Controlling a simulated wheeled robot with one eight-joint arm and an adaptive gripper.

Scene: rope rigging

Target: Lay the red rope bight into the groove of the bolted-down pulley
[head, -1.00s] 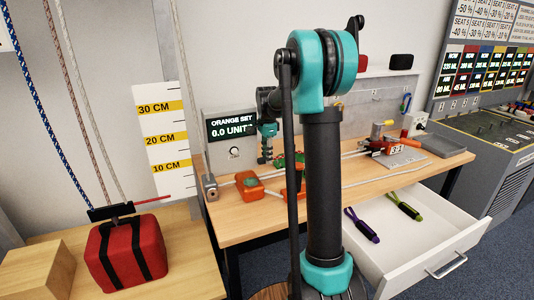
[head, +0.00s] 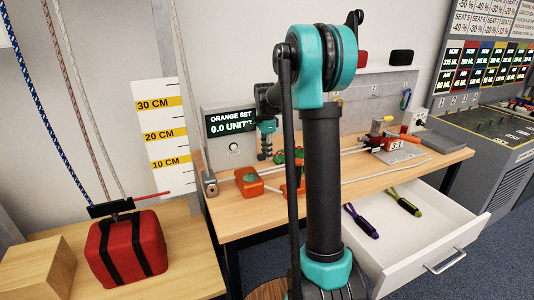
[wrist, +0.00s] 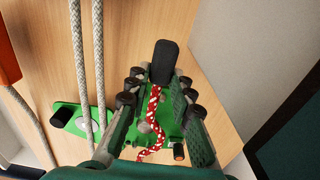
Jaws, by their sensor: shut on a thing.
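The red-and-white rope (wrist: 152,108) runs between the fingers of my gripper (wrist: 159,82) in the wrist view. My gripper is shut on it. A green body (wrist: 165,128) shows below and between the fingers; I cannot tell whether it is the pulley or whether the rope lies in any groove. A black rounded piece (wrist: 165,62) shows just beyond the fingertips. In the head view, my gripper (head: 265,148) points down over the workbench, near green-and-orange fittings (head: 249,182). The rope cannot be made out there.
Pale ropes (wrist: 98,70) pass over a green plate (wrist: 85,120) left of my gripper. A grey wall panel (wrist: 226,35) stands close on the right. On the workbench (head: 345,182) is a red clamp (head: 384,143). An open drawer (head: 425,235) juts out in front.

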